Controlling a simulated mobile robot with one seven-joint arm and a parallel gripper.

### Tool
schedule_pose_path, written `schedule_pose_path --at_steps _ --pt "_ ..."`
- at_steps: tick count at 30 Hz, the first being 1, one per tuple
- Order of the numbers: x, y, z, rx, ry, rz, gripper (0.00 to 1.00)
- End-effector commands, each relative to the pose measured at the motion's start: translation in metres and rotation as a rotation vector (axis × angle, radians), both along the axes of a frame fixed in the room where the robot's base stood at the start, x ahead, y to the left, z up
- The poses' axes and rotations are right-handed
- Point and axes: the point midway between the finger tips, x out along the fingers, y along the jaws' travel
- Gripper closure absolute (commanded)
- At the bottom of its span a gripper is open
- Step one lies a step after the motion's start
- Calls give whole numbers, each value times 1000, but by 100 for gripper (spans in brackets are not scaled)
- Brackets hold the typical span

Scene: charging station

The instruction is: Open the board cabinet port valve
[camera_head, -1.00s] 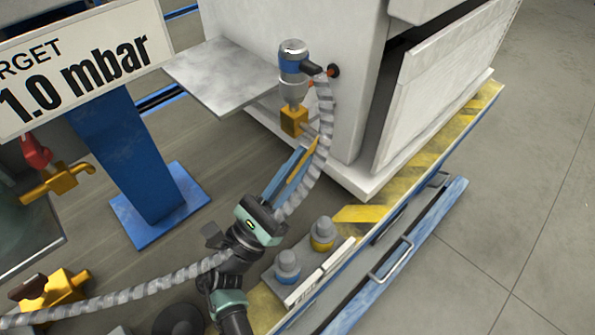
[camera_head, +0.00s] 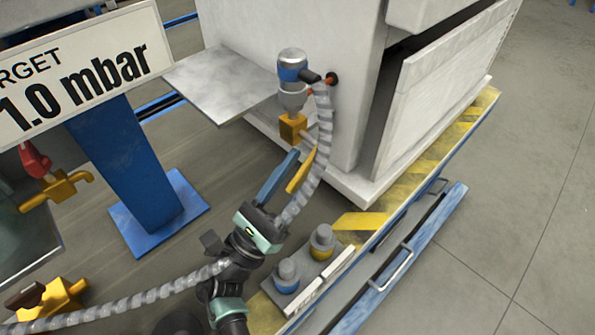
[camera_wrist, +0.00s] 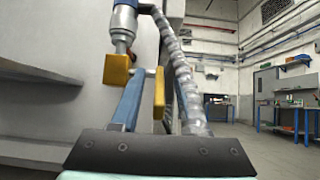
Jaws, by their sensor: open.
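The board cabinet port valve shows as a yellow block (camera_head: 293,128) under a blue-and-silver fitting (camera_head: 291,68) at the white cabinet's port; the block also shows in the wrist view (camera_wrist: 117,69). My gripper (camera_head: 290,172) is open. Its blue left finger stands left of the yellow bar with a visible gap.
A grey shelf (camera_head: 218,78) juts from the cabinet (camera_head: 345,130) at left. Two capped fittings (camera_head: 321,240) stand at the platform edge. A pressure sign (camera_head: 80,70) stands at upper left.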

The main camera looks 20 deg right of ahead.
Motion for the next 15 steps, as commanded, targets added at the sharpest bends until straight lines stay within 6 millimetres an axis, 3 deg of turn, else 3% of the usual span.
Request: schedule_pose_path --at_steps 9,15 --pt "-1 0 62 0 -2 0 55" --pt "0 0 89 0 -1 1 55"
